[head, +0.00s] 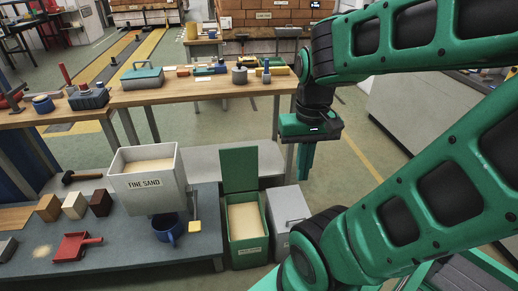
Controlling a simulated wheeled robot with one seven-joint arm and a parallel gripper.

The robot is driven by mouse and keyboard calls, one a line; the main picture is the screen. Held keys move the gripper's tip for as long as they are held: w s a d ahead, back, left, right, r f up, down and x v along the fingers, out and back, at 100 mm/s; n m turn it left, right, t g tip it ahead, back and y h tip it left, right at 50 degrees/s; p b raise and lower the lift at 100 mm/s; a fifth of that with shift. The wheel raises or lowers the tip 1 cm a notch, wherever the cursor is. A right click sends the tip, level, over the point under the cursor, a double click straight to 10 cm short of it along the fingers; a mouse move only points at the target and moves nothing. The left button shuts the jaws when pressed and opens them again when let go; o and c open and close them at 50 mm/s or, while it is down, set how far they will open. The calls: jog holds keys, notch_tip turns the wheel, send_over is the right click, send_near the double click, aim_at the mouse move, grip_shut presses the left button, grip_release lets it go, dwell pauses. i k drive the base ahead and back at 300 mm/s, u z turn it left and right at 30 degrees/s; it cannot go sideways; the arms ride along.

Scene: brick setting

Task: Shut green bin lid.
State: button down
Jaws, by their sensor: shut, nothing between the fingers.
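The green bin (246,250) stands on the floor just right of the low grey-blue platform. Its green lid (239,169) stands upright, hinged open at the bin's back edge. Pale sand-like material (246,219) shows inside the bin. My gripper (304,176) is shut and empty, pointing down. In the picture it is to the right of the lid and apart from it, above the grey bin beside the green one.
A grey bin (284,222) stands against the green bin's right side. A white container marked fine sand (145,190) and a blue mug (167,230) are at left. A long wooden workbench (200,87) with tools runs behind. Floor shows right of the bins.

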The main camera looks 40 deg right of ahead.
aim_at(238, 165)
jog(key=z, duration=0.45)
jog(key=k, duration=1)
jog(key=z, duration=0.15)
jog(key=i, duration=0.45)
jog(key=u, duration=0.65)
jog(key=i, duration=1.55)
jog(key=z, duration=0.65)
